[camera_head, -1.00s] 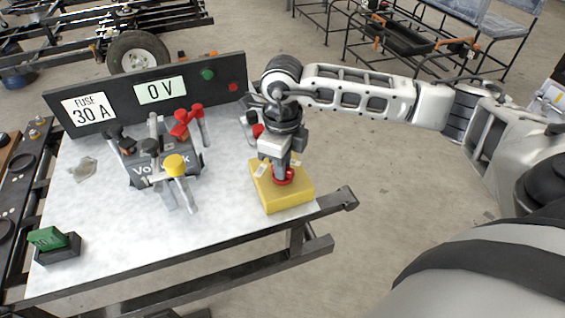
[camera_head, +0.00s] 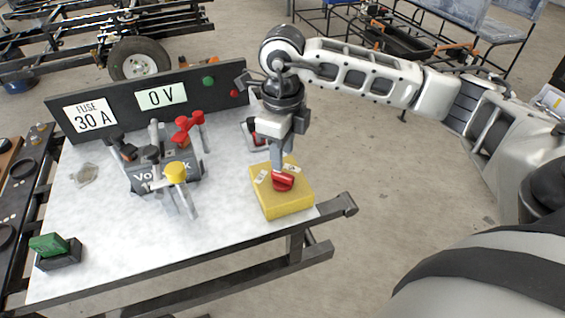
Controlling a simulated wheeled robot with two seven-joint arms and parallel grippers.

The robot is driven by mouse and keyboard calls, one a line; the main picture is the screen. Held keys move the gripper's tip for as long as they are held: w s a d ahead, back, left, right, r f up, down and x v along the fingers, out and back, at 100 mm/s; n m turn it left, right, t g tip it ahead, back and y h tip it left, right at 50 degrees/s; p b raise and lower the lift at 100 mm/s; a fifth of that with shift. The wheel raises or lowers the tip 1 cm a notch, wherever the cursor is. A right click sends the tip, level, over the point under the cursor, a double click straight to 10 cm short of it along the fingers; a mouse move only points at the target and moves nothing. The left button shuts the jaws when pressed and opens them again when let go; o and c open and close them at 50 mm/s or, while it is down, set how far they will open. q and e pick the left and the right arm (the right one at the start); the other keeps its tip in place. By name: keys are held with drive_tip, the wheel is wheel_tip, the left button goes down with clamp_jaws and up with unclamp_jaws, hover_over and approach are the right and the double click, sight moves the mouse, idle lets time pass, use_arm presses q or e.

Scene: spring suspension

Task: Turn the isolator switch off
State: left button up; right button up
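The isolator switch is a yellow box (camera_head: 290,203) with a red rotary knob (camera_head: 283,182) on top, at the right front of the white-topped bench. The knob's raised bar lies roughly left to right in the picture, and labels beside it are too small to read. My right gripper (camera_head: 277,166) points down just above and behind the knob, and the knob's front shows clear of the fingers. The fingers overlap in this view, so their gap is hidden. I cannot tell whether they touch the knob. My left gripper is not in view.
A dark panel (camera_head: 215,95) at the bench's back reads "FUSE 30 A" and "0 V". A grey box (camera_head: 165,178) with black, red and yellow handles stands left of the switch. A green-and-black block (camera_head: 55,250) sits at front left. The bench's front middle is clear.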

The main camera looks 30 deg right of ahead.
sight(282, 173)
wheel_tip(282, 173, up, 10)
drive_tip(key=shift+p, duration=0.35)
